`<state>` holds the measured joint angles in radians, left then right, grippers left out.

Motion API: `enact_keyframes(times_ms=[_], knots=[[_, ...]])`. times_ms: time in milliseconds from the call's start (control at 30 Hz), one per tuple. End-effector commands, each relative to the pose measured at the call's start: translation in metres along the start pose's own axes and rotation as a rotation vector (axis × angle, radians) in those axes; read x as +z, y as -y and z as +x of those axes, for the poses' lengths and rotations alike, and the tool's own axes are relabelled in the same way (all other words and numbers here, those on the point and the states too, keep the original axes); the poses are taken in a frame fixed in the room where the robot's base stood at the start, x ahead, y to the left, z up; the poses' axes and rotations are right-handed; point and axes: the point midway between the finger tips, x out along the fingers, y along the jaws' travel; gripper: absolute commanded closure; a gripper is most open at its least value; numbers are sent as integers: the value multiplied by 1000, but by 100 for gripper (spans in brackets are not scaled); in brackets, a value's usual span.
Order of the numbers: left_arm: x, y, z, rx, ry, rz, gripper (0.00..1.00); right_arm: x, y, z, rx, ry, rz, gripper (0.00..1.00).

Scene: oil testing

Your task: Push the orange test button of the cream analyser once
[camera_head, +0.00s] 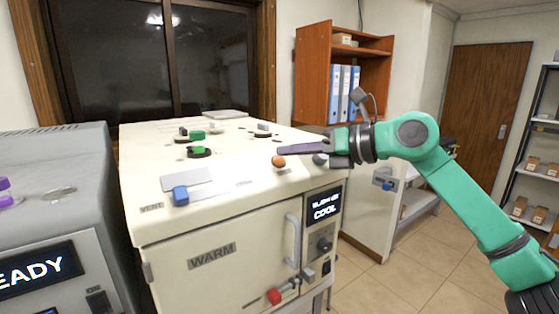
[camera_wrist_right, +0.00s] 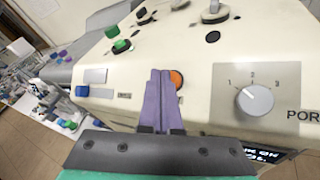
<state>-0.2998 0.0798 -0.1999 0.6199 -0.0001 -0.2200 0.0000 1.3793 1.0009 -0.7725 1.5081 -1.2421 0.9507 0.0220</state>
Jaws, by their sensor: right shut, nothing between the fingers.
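The cream analyser (camera_head: 150,225) is a large box with a WARM label and a dark display reading COOL; its top also fills much of the right wrist view (camera_wrist_right: 215,110). The round orange test button (camera_head: 278,161) sits on its top near the right front. My right gripper (camera_head: 280,149) reaches in from the right with its purple fingers shut together and empty. Its tips appear just behind the button in the head view. In the right wrist view the fingers (camera_wrist_right: 160,72) lie just left of the button (camera_wrist_right: 177,79) and overlap its edge. Contact cannot be told. My left gripper is not in view.
A blue knob (camera_head: 180,195), green parts (camera_head: 198,151) and a dial (camera_wrist_right: 255,98) numbered 1 to 3 stand on the top. A grey machine (camera_head: 60,160) reading READY is at left. A red-tipped handle (camera_head: 274,296) is on the front.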

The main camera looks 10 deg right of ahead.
Motion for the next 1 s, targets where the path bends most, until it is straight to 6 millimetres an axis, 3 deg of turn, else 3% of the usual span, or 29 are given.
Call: enact_keyframes(times_ms=[1000], knots=[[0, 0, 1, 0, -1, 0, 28, -4, 4, 6, 0, 1, 0, 100]])
